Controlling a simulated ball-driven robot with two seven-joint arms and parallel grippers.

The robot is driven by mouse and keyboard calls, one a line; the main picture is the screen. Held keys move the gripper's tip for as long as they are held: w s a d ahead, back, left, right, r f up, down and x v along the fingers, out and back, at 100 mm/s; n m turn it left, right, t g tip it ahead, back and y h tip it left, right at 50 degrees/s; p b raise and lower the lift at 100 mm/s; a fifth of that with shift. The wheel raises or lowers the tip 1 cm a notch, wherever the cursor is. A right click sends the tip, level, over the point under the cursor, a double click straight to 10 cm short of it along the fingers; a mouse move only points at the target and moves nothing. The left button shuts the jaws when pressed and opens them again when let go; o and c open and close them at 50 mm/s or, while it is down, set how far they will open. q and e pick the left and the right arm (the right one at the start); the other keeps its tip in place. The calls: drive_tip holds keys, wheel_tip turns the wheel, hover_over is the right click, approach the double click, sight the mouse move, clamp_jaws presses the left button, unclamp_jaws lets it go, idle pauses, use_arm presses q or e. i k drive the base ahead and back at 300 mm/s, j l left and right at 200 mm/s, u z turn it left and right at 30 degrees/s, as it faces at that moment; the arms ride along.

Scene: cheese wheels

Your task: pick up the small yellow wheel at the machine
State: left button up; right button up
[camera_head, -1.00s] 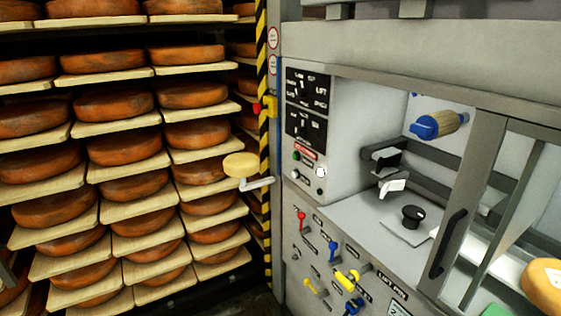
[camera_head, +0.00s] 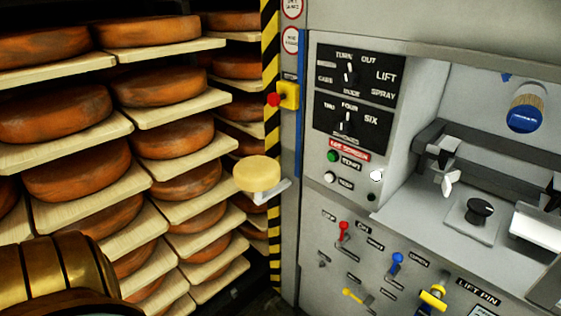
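The small yellow wheel (camera_head: 257,173) sits on a small grey bracket (camera_head: 273,192) that sticks out at the left edge of the machine (camera_head: 385,190). It stands in front of the black and yellow striped post. A brass-coloured part of my own arm shows at the lower left, in front of the shelves. No gripper fingers show in this view.
Shelves with large orange-brown cheese wheels (camera_head: 162,85) on pale boards (camera_head: 178,105) fill the left side. The striped post (camera_head: 271,120) carries a yellow box with a red button (camera_head: 285,97). Levers, including a red one (camera_head: 344,230), stick out from the machine's front.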

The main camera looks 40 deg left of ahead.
sight(255, 173)
drive_tip(key=k+j, duration=0.1)
drive_tip(key=j, duration=0.85)
drive_tip(key=k+j, duration=0.15)
drive_tip(key=j, duration=0.8)
drive_tip(key=k+j+u, duration=0.15)
drive_tip(key=u, duration=0.9)
